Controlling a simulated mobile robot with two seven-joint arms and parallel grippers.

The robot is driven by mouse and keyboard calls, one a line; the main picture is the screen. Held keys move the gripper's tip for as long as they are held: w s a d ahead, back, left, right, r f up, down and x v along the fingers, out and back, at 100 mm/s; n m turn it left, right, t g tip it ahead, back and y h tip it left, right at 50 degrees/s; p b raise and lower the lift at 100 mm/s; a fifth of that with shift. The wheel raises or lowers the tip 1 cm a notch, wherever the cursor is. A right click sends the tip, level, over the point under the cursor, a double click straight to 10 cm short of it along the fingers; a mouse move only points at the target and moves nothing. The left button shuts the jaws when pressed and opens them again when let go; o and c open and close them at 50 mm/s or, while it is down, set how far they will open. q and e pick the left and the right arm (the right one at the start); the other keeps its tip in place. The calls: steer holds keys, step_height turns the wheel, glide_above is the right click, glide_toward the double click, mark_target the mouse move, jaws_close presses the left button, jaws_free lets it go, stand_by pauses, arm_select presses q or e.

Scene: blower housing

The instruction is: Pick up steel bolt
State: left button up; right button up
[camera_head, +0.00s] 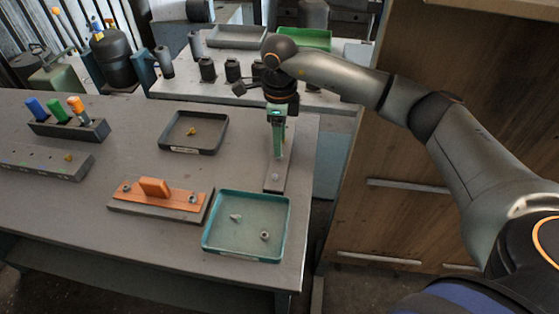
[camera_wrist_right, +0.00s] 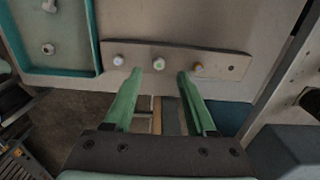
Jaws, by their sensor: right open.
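My right gripper (camera_head: 280,152) is open, pointing down over a narrow grey bar (camera_head: 274,187) at the table's right edge. In the right wrist view the green fingertips (camera_wrist_right: 160,74) stand apart, with a pale greenish-centred bolt head (camera_wrist_right: 158,64) between them in the picture. The bar (camera_wrist_right: 220,68) also carries a pale bluish head (camera_wrist_right: 118,60) and a brass-coloured head (camera_wrist_right: 198,67). A small silver bolt-like part (camera_head: 236,217) and a nut-like part (camera_head: 265,236) lie in the teal tray (camera_head: 207,236). I cannot tell which is the steel bolt. My left gripper is out of view.
An orange plate (camera_head: 172,194) on a grey base lies left of the teal tray. A black tray (camera_head: 164,141) holds a brass part. A rack of coloured-handled tools (camera_head: 62,128) stands at left. A wooden cabinet (camera_head: 400,150) rises to the right.

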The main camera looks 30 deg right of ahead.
mark_target(279, 159)
step_height(279, 159, down, 4)
steer(key=shift+s+r+b, duration=0.1)
steer(key=shift+r+b, duration=0.05)
steer(key=shift+b, duration=0.7)
steer(key=shift+r, duration=0.1)
jaws_close()
